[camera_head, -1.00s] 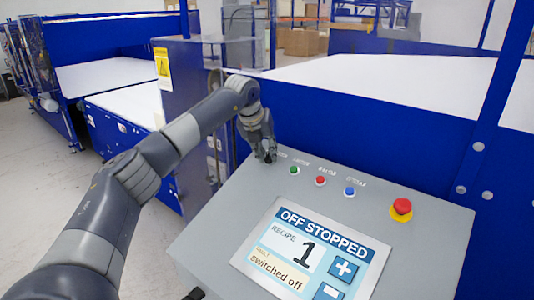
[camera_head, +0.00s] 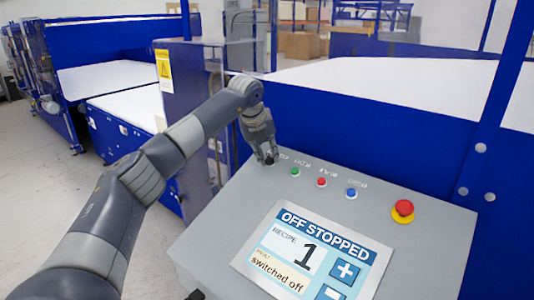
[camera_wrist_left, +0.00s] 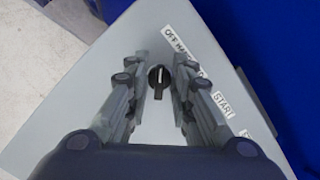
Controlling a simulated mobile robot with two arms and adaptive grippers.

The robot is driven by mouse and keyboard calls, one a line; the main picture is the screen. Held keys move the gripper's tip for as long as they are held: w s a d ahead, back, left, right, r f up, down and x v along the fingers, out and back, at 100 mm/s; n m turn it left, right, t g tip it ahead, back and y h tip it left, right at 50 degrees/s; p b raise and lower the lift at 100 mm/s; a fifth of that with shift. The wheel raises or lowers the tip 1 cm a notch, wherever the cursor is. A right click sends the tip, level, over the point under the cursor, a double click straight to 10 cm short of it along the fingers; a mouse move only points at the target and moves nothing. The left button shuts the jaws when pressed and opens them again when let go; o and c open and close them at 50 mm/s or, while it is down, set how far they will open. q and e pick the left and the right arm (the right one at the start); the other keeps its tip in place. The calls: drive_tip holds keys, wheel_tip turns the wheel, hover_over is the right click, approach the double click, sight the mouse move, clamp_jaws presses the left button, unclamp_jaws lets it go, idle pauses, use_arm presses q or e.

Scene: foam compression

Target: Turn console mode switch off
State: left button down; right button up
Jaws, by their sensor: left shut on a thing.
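The console (camera_head: 225,225) has a sloped grey top. Its screen (camera_head: 309,250) reads "OFF STOPPED", "RECIPE 1" and "switched off". In the left wrist view the mode switch (camera_wrist_left: 158,80) is a black knob with a pale pointer line along the picture's vertical. It sits between the two fingers of my left gripper (camera_wrist_left: 160,66), which is shut on it. A label starting with "OFF" (camera_wrist_left: 172,35) lies beyond it, partly hidden by a finger.
Green (camera_head: 295,172), red (camera_head: 321,182) and blue (camera_head: 351,193) buttons run along the console's upper edge. A red emergency stop on a yellow base (camera_head: 403,210) is at the right. A blue machine wall (camera_head: 380,125) stands right behind the console.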

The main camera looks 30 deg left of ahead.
use_arm(q)
drive_tip(key=c, duration=1.8)
unclamp_jaws()
drive_tip(key=shift+r, duration=0.15)
drive_tip(key=shift+o, duration=0.4)
drive_tip(key=v, duration=1.1)
drive_tip(key=shift+s+r, duration=0.15)
drive_tip(key=shift+r, duration=0.2)
drive_tip(key=shift+a, duration=0.1)
